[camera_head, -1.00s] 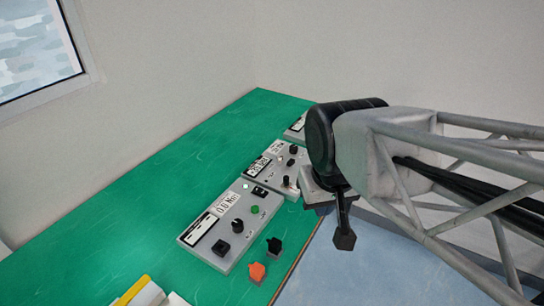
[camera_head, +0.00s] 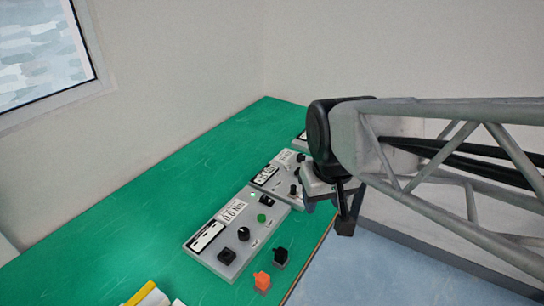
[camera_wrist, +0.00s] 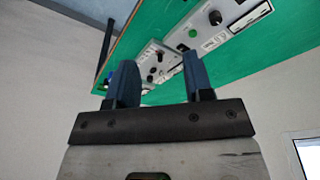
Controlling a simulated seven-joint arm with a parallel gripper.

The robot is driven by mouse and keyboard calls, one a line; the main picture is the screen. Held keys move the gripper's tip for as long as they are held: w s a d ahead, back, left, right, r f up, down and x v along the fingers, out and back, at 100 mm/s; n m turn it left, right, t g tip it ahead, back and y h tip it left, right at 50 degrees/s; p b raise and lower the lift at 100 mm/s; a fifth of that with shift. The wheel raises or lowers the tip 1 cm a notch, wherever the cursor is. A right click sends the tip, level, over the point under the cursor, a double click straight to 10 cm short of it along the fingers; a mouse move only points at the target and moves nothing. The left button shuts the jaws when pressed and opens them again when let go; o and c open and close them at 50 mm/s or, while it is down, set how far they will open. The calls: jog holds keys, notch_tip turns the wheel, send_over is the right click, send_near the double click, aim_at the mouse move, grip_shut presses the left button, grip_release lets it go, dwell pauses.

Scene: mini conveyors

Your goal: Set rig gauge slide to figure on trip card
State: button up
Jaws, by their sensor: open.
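A grey control panel (camera_head: 229,270) lies nearest on the green table, with a "0.0 Nm" label (camera_head: 233,211), a black knob (camera_head: 243,233) and a green button (camera_head: 262,218). A second grey panel (camera_head: 283,186) with knobs lies behind it, and a third (camera_head: 301,138) is mostly hidden by my arm. My gripper (camera_head: 345,215) is beside the second panel, over the table's right edge. In the wrist view my gripper (camera_wrist: 158,72) is open and empty, with panels visible beyond the fingers. I cannot tell which part is the gauge slide or which label is the trip card.
An orange piece (camera_head: 262,281) and a black piece (camera_head: 280,256) stand beside the near panel. A yellow and white item (camera_head: 148,294) is at the bottom left. The green table (camera_head: 150,220) is clear left of the panels. A wall and window lie behind.

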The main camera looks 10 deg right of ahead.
jog(key=w+d+f+n+g, duration=0.1)
jog(key=w+f, duration=0.2)
jog(key=w, duration=0.5)
jog(key=w+d+f+n, duration=0.1)
jog(key=w+f, duration=0.2)
jog(key=w, duration=0.6)
jog(key=n+g, duration=0.1)
jog(key=n, duration=0.1)
send_over(293, 186)
jog(key=s, duration=0.1)
notch_tip(293, 186, down, 12)
jog(key=shift+r, duration=0.1)
jog(key=shift+w+f, duration=0.4)
jog(key=shift+f, duration=0.15)
jog(key=shift+f, duration=0.1)
jog(key=shift+f, duration=3.85)
grip_shut()
